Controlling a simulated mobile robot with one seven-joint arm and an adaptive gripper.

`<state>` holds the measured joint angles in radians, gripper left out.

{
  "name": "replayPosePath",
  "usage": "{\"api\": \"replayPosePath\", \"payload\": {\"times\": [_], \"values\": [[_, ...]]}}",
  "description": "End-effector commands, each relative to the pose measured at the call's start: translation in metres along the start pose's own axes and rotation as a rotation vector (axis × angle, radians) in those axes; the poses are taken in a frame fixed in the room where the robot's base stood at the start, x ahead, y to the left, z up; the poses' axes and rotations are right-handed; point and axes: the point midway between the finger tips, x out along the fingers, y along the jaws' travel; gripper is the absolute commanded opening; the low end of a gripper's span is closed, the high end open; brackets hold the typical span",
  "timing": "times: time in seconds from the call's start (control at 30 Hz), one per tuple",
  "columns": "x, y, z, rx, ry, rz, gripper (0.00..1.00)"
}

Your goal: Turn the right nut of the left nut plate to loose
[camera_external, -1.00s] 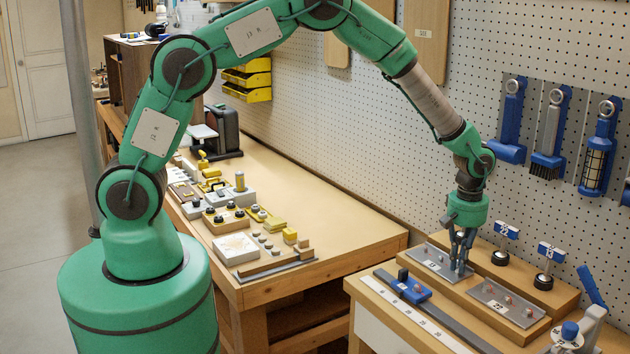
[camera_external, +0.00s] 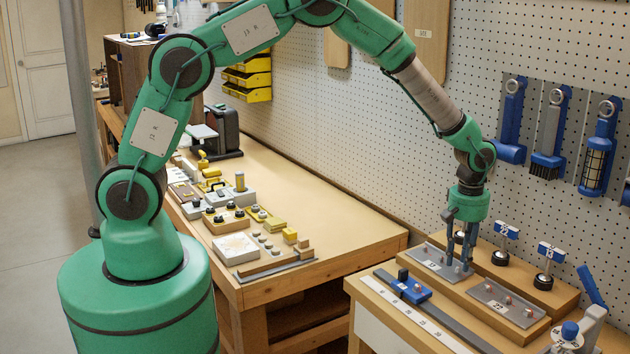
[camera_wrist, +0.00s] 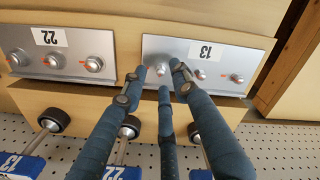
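The left nut plate (camera_external: 433,260) is a grey metal plate on a wooden block, with a small row of nuts. In the wrist view the picture is turned round, and this plate (camera_wrist: 228,56), marked 13, is at the right. Its right nut (camera_wrist: 160,69) shows there as the leftmost nut of the row. My gripper (camera_external: 464,268) is low over the right part of the plate. In the wrist view the three blue fingertips (camera_wrist: 160,76) stand spread around that nut, with small gaps showing; nothing is clamped.
The right nut plate (camera_external: 507,302), marked 22, lies close beside it. Black round knobs with blue-and-white tags (camera_external: 551,252) stand behind the plates. A blue slider (camera_external: 411,288) on a rail is in front. The perforated wall (camera_external: 330,120) rises behind.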

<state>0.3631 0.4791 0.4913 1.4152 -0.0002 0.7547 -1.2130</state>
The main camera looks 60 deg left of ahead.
Motion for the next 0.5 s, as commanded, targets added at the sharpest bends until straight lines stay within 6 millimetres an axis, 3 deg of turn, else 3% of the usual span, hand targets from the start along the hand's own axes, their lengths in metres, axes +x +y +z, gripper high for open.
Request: {"api": "replayPosePath", "payload": {"times": [0.5], "values": [[-0.056, -0.001, 0.000, 0.000, -0.001, -0.002, 0.29]]}}
